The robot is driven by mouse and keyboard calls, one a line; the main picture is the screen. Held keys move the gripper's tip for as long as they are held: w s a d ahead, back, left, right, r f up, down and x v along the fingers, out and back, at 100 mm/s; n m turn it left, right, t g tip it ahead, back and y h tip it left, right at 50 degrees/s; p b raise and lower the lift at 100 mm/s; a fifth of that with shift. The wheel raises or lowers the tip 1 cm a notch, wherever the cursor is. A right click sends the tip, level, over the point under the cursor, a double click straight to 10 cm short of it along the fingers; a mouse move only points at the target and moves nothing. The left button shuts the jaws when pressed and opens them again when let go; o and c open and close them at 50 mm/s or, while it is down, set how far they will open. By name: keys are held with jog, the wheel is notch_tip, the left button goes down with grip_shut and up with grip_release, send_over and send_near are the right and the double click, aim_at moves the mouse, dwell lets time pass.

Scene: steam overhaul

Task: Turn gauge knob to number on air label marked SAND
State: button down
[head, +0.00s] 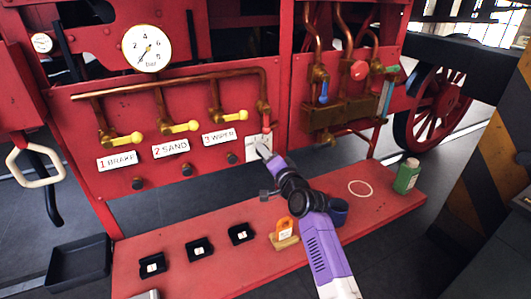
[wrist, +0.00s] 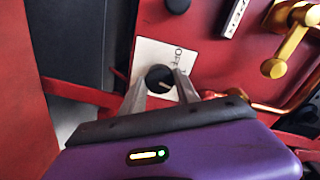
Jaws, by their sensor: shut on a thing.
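The label "2 SAND" (head: 171,148) is on the red panel, between "1 BRAKE" (head: 117,160) and "3 WIPER" (head: 219,136). My gripper (head: 264,150) is at a white dial plate (head: 250,152) right of these labels. In the wrist view the plate (wrist: 150,55) has "OFF" lettering, partly covered. A round black knob (wrist: 159,76) with a pale mark sits between my fingertips (wrist: 161,84), which are shut on it. The knob is hidden behind my gripper in the head view. Other plate markings are hidden or too small to read.
A bar gauge (head: 147,48), copper pipes and yellow-handled valves (head: 180,127) are above the labels. Small black knobs (head: 187,170) stick out below.

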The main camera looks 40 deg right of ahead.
jog(key=shift+m, duration=0.9)
jog(key=c, duration=0.9)
grip_release()
jog(key=shift+s, duration=0.1)
jog(key=v, duration=0.7)
jog(key=shift+s, duration=0.3)
